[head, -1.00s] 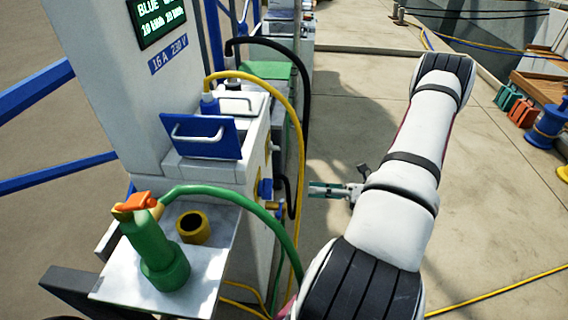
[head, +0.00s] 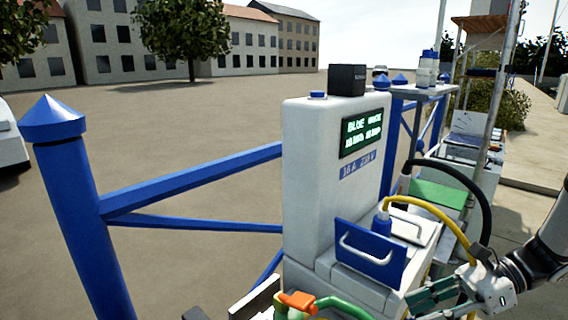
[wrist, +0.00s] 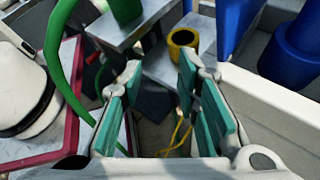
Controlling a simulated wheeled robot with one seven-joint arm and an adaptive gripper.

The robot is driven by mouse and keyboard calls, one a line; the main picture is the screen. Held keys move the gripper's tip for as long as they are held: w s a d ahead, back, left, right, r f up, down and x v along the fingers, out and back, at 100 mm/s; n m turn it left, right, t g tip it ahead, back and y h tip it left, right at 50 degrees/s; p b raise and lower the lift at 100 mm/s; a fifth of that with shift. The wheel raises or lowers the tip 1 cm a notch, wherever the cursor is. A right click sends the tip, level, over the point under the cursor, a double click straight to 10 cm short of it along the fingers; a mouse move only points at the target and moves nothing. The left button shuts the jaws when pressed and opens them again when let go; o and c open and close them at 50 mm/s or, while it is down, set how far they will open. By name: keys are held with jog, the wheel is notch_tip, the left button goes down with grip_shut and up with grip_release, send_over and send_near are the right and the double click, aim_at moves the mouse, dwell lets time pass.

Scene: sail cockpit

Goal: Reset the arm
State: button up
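My gripper (head: 436,294) is at the lower right in the head view, beside the white power pedestal (head: 300,190). The wrist view shows its two teal-padded fingers (wrist: 158,90) spread apart with nothing between them. Beyond the fingertips in that view are a metal shelf (wrist: 165,68), a yellow ring (wrist: 183,40) and the lower end of a green plug (wrist: 125,8). My dark and white wrist comes in from the right edge of the head view. The rest of my arm is out of the head view.
A yellow cable (head: 425,204) and a black hose (head: 470,169) loop close to my gripper. A blue socket flap (head: 368,256) and an orange-topped green plug (head: 297,301) are nearby. Blue railings (head: 200,178) stand left. Open paving lies behind.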

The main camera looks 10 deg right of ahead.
jog(key=s+a+r+n+g+h, duration=0.45)
jog(key=a+r+n, duration=0.25)
jog(key=a+n, duration=0.25)
jog(key=s+a+r+n+t+h, duration=0.2)
jog(key=s+n+h, duration=0.2)
jog(key=s+n, duration=0.2)
jog(key=s+a+r+n+t+h, duration=0.1)
jog(key=s+n+t+h, duration=0.1)
jog(key=s+n+h, duration=0.4)
notch_tip(320, 180, up, 18)
jog(key=t+y+p, duration=0.1)
jog(key=t+p, duration=0.1)
jog(key=p, duration=1.4)
jog(key=shift+a+t+y, duration=0.15)
jog(key=shift+t+y, duration=0.2)
jog(key=shift+n, duration=0.25)
